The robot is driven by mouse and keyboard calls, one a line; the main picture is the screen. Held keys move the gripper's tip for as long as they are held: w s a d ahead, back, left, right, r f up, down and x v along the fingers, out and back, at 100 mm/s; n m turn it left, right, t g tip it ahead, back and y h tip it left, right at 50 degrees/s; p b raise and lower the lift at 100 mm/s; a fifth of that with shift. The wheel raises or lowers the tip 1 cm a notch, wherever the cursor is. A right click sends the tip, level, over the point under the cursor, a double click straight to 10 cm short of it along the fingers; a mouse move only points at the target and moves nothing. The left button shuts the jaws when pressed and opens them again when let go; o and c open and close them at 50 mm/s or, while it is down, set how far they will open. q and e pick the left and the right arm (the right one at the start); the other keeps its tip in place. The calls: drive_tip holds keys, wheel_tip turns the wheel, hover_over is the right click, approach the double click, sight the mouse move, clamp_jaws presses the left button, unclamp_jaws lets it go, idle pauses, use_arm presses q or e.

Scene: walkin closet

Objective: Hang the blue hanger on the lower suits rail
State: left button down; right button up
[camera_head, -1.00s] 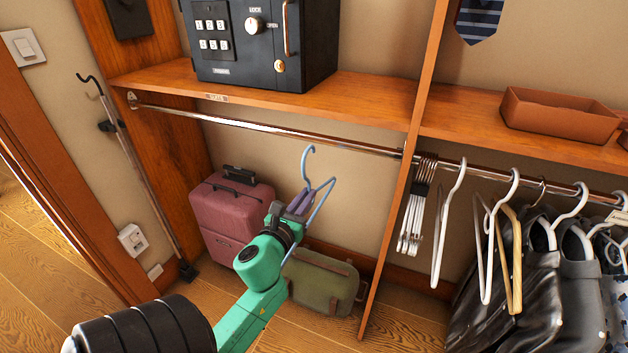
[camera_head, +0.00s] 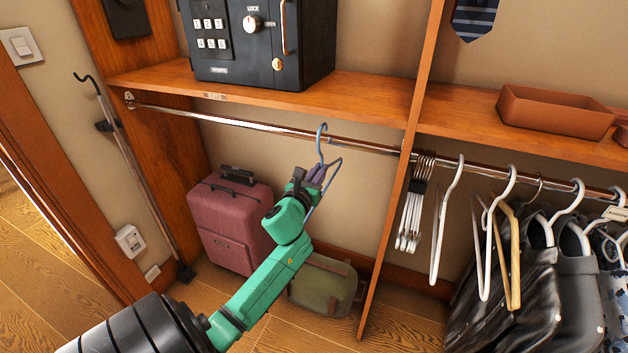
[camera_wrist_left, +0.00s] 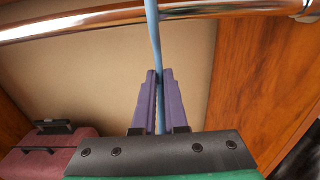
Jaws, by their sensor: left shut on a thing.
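The blue hanger (camera_head: 321,147) is in my left gripper (camera_head: 316,174), which is shut on it. Its hook is upright and overlaps the left rail (camera_head: 270,128) in the head view; whether it rests on the rail I cannot tell. In the left wrist view the hanger's blue stem (camera_wrist_left: 154,40) runs up between the purple fingers of my left gripper (camera_wrist_left: 159,100) and passes in front of the chrome rail (camera_wrist_left: 75,24). The hook's tip is out of that view. My right gripper is not in view.
A wooden divider (camera_head: 400,190) stands right of the hanger. A black safe (camera_head: 262,45) sits on the shelf above. A pink suitcase (camera_head: 230,220) and a green bag (camera_head: 325,288) are below. White hangers (camera_head: 447,220) and clothes fill the right rail. The left rail is otherwise bare.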

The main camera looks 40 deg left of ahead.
use_arm(q)
drive_tip(key=x, duration=0.1)
drive_tip(key=b+x, duration=0.1)
drive_tip(key=x, duration=0.1)
drive_tip(key=shift+w+f, duration=0.1)
drive_tip(key=shift+f, duration=0.15)
drive_tip(key=shift+f+b, duration=1.25)
drive_tip(key=c, duration=0.9)
unclamp_jaws()
